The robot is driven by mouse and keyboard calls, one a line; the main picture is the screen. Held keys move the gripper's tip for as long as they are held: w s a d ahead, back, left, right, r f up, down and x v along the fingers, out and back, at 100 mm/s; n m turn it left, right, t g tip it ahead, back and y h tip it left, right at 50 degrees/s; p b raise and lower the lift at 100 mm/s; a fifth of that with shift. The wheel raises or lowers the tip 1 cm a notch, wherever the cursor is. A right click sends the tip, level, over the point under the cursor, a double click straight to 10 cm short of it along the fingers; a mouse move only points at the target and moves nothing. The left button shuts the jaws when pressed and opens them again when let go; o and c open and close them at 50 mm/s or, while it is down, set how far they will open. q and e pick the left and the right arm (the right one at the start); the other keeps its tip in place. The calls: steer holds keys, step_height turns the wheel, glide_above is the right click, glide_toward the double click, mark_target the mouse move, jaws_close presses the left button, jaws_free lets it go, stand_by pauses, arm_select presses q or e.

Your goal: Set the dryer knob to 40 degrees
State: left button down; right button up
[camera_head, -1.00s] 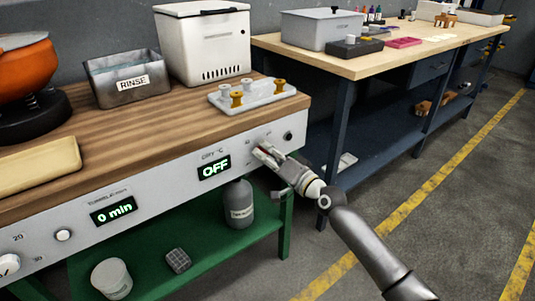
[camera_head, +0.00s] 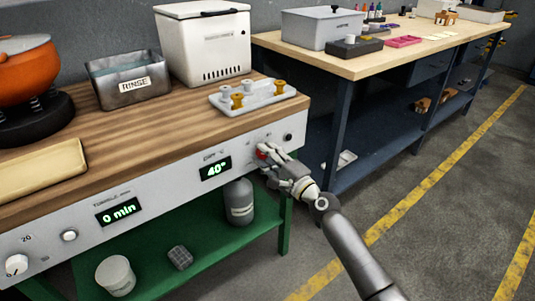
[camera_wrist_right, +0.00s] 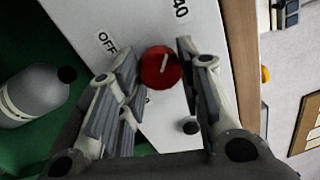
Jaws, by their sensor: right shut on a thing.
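The red dryer knob (camera_head: 261,154) is on the front panel of the bench, right of the dryer display (camera_head: 215,169), which reads 40°. In the right wrist view the knob (camera_wrist_right: 160,67) has a white pointer line aimed toward the "40" label (camera_wrist_right: 181,9); the "OFF" label (camera_wrist_right: 107,42) is to its left. My right gripper (camera_head: 265,151) is at the panel, shut on the knob with one finger on each side. Its fingers partly hide the knob in the head view. My left gripper is not in view.
The panel also has a tumble display (camera_head: 118,211) reading 0 min, a white knob (camera_head: 16,265) and a small dark button (camera_head: 288,137). A grey bottle (camera_head: 239,203) stands on the green shelf below. Open floor lies to the right.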

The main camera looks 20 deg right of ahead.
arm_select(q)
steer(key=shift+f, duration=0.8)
arm_select(e)
steer(key=shift+m, duration=0.6)
steer(key=o, duration=1)
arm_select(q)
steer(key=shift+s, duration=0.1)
arm_select(e)
steer(key=v, duration=1.2)
steer(key=shift+f, duration=0.1)
